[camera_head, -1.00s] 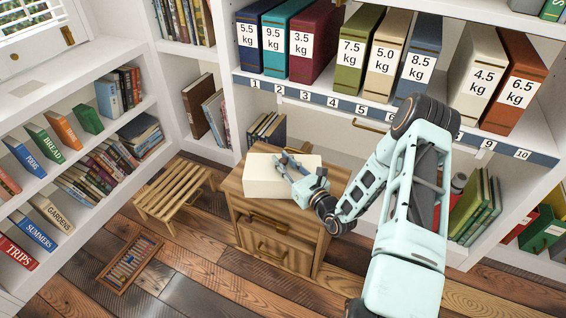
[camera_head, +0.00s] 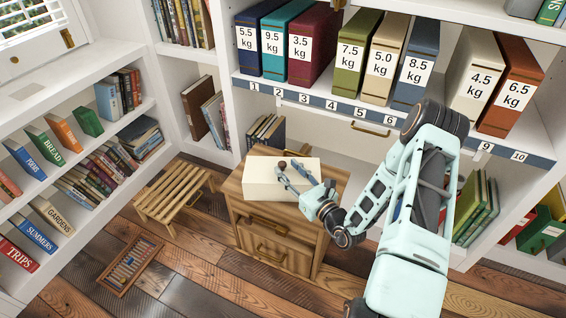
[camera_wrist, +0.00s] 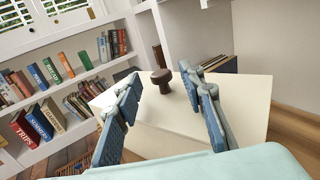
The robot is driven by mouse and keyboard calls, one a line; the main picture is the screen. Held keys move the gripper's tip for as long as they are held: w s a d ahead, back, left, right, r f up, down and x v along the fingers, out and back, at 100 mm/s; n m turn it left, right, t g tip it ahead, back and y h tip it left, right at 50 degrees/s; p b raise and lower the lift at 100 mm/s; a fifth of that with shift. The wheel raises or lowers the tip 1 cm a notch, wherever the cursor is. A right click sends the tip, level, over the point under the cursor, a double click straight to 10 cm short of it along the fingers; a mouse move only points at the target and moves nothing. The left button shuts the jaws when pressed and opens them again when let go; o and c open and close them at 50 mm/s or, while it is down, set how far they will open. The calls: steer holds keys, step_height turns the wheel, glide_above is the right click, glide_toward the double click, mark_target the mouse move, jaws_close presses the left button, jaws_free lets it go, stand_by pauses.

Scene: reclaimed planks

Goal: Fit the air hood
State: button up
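No thing is labelled an air hood. A cream box-like block (camera_head: 262,181) sits on the wooden cabinet (camera_head: 236,207); I cannot tell whether it is the hood. A dark brown round knob (camera_head: 282,164) shows at its far side and also stands on the cream top in the wrist view (camera_wrist: 161,78). My gripper (camera_head: 291,175) is above the block, just in front of the knob. In the wrist view its two fingers (camera_wrist: 160,92) are spread wide with nothing between their pads. The knob appears beyond the fingertips, apart from them.
Several weight-labelled binders (camera_head: 349,60) stand on the numbered shelf (camera_head: 350,115) behind the cabinet. A slatted wooden stool (camera_head: 172,195) stands left of the cabinet, and an abacus-like frame (camera_head: 128,264) lies on the floor. Bookshelves line the left wall.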

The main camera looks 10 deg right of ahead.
mark_target(305, 187)
steer(key=p+v, duration=0.1)
steer(key=v, duration=0.7)
